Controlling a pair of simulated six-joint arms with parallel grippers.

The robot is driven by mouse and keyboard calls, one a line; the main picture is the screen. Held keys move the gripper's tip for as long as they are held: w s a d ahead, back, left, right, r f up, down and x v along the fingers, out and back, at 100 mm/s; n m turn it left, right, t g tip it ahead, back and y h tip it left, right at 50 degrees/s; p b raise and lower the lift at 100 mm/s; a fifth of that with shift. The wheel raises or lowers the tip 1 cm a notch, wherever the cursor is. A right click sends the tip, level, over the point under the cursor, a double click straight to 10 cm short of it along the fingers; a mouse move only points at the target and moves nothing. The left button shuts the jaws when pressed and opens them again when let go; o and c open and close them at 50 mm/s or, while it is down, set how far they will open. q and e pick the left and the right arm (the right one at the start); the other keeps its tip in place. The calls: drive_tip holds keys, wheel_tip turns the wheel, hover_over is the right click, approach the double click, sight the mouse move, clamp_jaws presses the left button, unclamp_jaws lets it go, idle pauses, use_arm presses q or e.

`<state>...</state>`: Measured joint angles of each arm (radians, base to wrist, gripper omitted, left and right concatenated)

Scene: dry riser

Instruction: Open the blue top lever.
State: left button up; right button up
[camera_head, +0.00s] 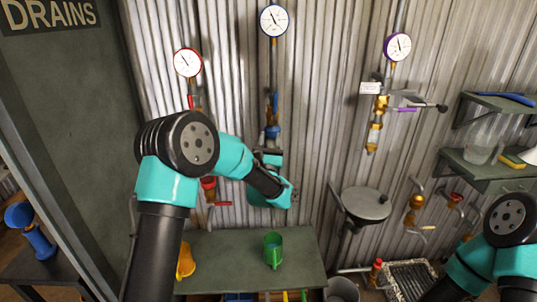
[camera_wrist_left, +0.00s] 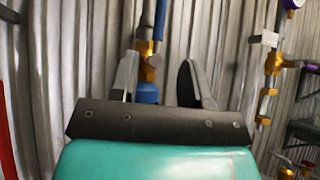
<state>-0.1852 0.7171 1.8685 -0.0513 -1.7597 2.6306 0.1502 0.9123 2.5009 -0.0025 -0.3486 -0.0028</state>
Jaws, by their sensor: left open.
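The blue top lever (camera_head: 275,101) stands upright along the pipe below the blue-rimmed gauge (camera_head: 274,20). A brass valve body and a blue fitting (camera_head: 272,132) sit under it. In the left wrist view the lever (camera_wrist_left: 160,20) rises beyond the fingers, with the blue fitting (camera_wrist_left: 147,93) showing between them. My left gripper (camera_head: 268,154) is open and empty, just below and in front of this valve; its fingers also show in the left wrist view (camera_wrist_left: 162,76). I cannot tell whether a finger touches the fitting. My right gripper is out of view; only its arm shows at lower right.
A red-rimmed gauge (camera_head: 187,63) with its pipe is at left, partly behind my left arm. A purple-rimmed gauge (camera_head: 397,46) and brass valve stand at right. A green bench (camera_head: 230,250) holds a green mug (camera_head: 273,250). Shelves (camera_head: 490,165) are at far right.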

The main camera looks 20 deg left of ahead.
use_arm(q)
drive_tip(key=v, duration=0.5)
drive_tip(key=shift+f, duration=0.1)
drive_tip(key=s+a+f+m+g+h, duration=0.1)
drive_tip(key=s+f+m+g+h, duration=0.15)
drive_tip(key=f+m+g, duration=0.85)
drive_tip(key=s+a+f+m+g+h, duration=0.1)
drive_tip(key=s+f+m+g+h, duration=0.15)
drive_tip(key=f+m, duration=1)
drive_tip(key=s+f+m+g, duration=0.5)
drive_tip(key=s+f, duration=0.5)
drive_tip(key=s, duration=0.4)
drive_tip(key=s+f+m+g+h, duration=0.1)
drive_tip(key=s+f+m+g, duration=0.5)
drive_tip(key=s+f, duration=0.5)
drive_tip(key=s+a+g, duration=0.1)
drive_tip(key=s, duration=0.2)
drive_tip(key=shift+f, duration=0.1)
